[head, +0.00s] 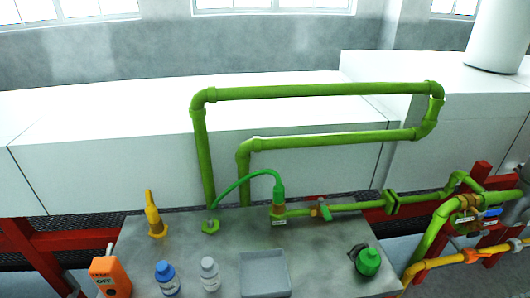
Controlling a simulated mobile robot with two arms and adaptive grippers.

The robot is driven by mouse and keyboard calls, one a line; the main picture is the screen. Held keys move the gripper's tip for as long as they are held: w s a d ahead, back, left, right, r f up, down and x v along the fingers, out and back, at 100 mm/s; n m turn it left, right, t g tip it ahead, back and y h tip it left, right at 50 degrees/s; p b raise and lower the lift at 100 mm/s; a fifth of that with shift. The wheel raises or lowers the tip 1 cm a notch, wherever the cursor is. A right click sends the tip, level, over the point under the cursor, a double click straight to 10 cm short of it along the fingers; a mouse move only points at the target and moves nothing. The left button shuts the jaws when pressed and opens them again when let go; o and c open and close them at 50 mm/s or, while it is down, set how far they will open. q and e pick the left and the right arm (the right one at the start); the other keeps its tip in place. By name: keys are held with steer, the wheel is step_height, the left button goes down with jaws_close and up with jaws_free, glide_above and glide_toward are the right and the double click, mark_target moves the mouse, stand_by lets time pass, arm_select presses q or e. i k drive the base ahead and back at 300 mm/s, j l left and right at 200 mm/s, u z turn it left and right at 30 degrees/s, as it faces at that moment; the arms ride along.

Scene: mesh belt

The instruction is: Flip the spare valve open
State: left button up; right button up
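Several valve-like fittings show in the head view, and I cannot tell which is the spare valve. A small valve (322,210) with a green body and a reddish part sits on the short green pipe above the grey bench. To its left a green hose connector (278,190) stands upright, with a small label at its foot. At the right, a brass-coloured fitting (466,212) with a blue piece (492,212) beside it sits among green and yellow pipes. Handle positions are too small to read. Neither of my grippers is in view.
The grey bench (215,245) carries an orange box (109,277), a blue-capped bottle (167,279), a white-capped bottle (209,275), a grey tray (264,274), a yellow nozzle (154,217) and a green-capped fitting (368,261). Green pipes (320,91) loop above it. Red frames (45,256) flank the bench.

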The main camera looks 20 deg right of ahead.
mark_target(327, 215)
steer(key=k+j, duration=0.7)
steer(key=k, duration=0.1)
